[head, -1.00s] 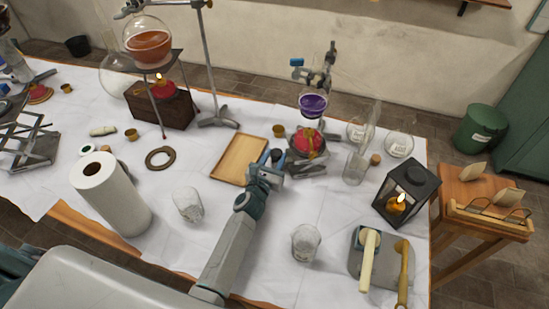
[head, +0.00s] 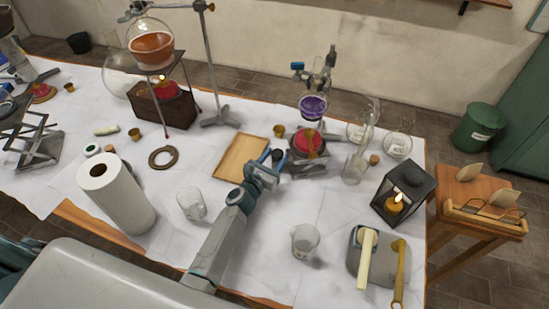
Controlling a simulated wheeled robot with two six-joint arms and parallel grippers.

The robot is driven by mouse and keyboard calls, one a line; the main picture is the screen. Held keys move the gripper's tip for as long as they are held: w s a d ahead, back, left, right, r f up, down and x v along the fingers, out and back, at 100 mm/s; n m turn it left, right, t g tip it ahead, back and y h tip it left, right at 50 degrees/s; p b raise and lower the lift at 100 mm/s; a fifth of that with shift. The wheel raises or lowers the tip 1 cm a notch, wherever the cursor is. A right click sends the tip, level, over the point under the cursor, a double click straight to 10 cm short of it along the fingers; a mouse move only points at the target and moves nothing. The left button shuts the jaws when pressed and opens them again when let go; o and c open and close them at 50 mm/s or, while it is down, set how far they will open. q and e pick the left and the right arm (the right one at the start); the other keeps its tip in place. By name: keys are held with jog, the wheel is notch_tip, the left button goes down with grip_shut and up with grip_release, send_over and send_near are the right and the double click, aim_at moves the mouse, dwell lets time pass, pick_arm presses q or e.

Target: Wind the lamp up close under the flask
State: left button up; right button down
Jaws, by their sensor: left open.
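A small flask of purple liquid (head: 313,104) hangs on a metal stand (head: 331,68) at the back, right of centre. Below it a red lamp (head: 308,142) sits on a low dark support (head: 307,168), with a visible gap under the flask. I cannot make out a flame on this lamp. My left gripper (head: 271,158) is open, just left of the support's front, between it and a wooden tray. I cannot tell whether it touches anything. My right gripper is not in view.
A wooden tray (head: 240,158) lies left of my gripper. Glass vessels (head: 355,166) stand right of the lamp, with a lit black lantern (head: 405,187) beyond. A beaker (head: 305,241) and a paper roll (head: 118,195) stand nearer.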

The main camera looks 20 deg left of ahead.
pick_arm(q)
jog(key=b+v, duration=0.1)
jog(key=v, duration=0.9)
jog(key=shift+s+b, duration=0.4)
